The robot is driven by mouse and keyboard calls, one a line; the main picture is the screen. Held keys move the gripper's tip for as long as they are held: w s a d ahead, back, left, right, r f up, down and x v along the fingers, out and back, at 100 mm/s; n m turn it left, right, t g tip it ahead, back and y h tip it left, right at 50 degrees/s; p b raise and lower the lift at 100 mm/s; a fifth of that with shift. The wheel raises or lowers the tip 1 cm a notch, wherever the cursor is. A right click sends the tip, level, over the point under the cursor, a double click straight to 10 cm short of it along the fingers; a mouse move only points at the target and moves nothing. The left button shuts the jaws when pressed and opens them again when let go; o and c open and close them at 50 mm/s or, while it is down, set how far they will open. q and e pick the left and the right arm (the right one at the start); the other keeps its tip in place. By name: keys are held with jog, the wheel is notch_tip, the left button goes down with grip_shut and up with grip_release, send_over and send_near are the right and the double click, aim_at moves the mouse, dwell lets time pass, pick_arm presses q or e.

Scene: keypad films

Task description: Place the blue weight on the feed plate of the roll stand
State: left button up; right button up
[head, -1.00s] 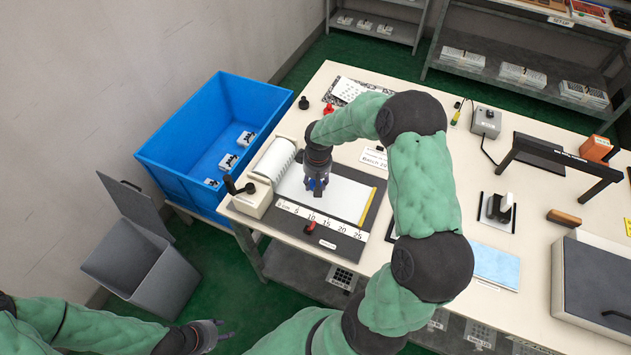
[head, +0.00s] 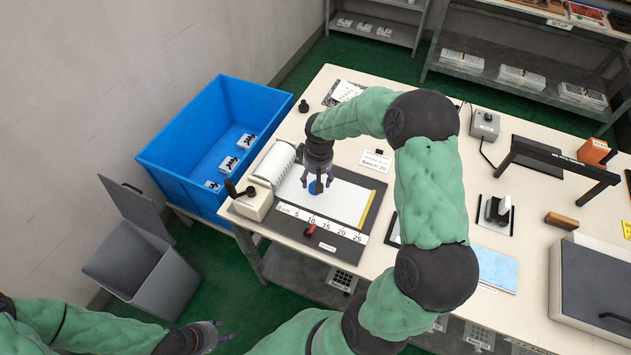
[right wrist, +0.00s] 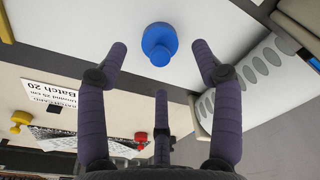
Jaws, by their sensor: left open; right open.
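The blue weight (head: 315,187) stands on the white film that lies over the dark grey feed plate (head: 342,243) of the roll stand (head: 274,165). In the right wrist view the weight (right wrist: 160,42) shows whole, beyond the fingertips and apart from them. My right gripper (head: 316,179) is open and empty, pointing down above the weight; its three spread fingers also show in the right wrist view (right wrist: 160,62). My left gripper (head: 217,334) is open and empty, low at the front, off the table.
A red knob (head: 310,230) sits on the plate's front edge, by the ruler strip. The blue bin (head: 175,172) and a grey lidded bin (head: 143,270) stand left of the table. A batch card (head: 376,161) lies behind the plate. My right arm crosses the table's middle.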

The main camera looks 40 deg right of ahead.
pick_arm(q)
jog(key=shift+r+p, duration=0.7)
jog(key=shift+r, duration=0.2)
pick_arm(e)
notch_tip(320, 180, up, 8)
jog(key=shift+s+f, duration=0.2)
jog(key=shift+s, duration=0.15)
